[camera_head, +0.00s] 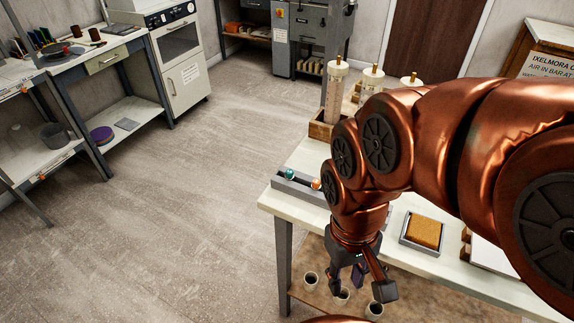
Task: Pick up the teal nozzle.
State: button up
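The teal nozzle (290,174) is a small rounded teal piece at the left end of a grey rack (296,188) on the white-topped table. An orange nozzle-like piece (316,184) sits in the same rack, just right of it. My copper arm hides the rack's right end. My gripper (361,291) points down in front of the table's near edge, below and right of the teal nozzle in the picture. Its dark fingers are spread apart. A small purple patch shows between them; I cannot tell what it is. The gripper is not touching the teal nozzle.
A wooden holder (321,129) with tall clear cylinders stands behind the rack. A grey tray with a tan block (425,232) lies to the right. Several cups (311,279) stand on the lower shelf. My arm covers much of the table. The floor at left is clear.

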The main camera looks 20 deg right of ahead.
aim_at(289, 175)
jog(key=z, duration=1.7)
jog(key=k, duration=1.1)
jog(key=u, duration=2)
jog(key=i, duration=0.5)
jog(key=u, duration=0.05)
